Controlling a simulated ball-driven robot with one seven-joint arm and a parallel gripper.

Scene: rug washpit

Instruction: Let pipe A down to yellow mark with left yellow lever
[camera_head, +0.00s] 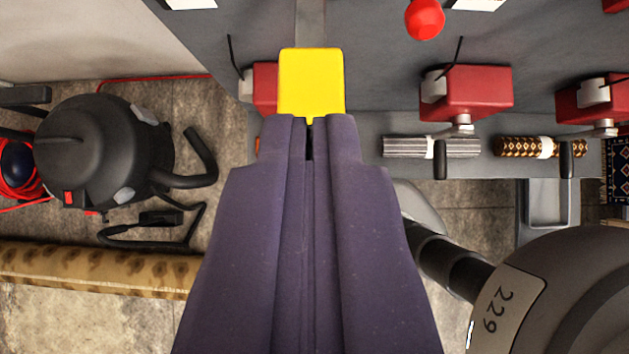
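The yellow lever (311,80) shows a broad, flat yellow end just beyond my fingertips, in the upper middle of the view. A grey bar runs up from behind it. My gripper (309,122) has purple fingers brought together, with only a thin dark slit between them. The tips meet or overlap the lever's near edge in the picture; whether they touch it I cannot tell. The yellow end is far wider than the slit and is not between the fingers. I cannot make out pipe A or a yellow mark.
A red knob (424,18) and red boxes (478,92) are on the grey panel. A striped grey roll (408,147) and a patterned roll (513,147) lie below them. A black vacuum cleaner (100,145) and a spotted rolled rug (100,270) are on the left floor.

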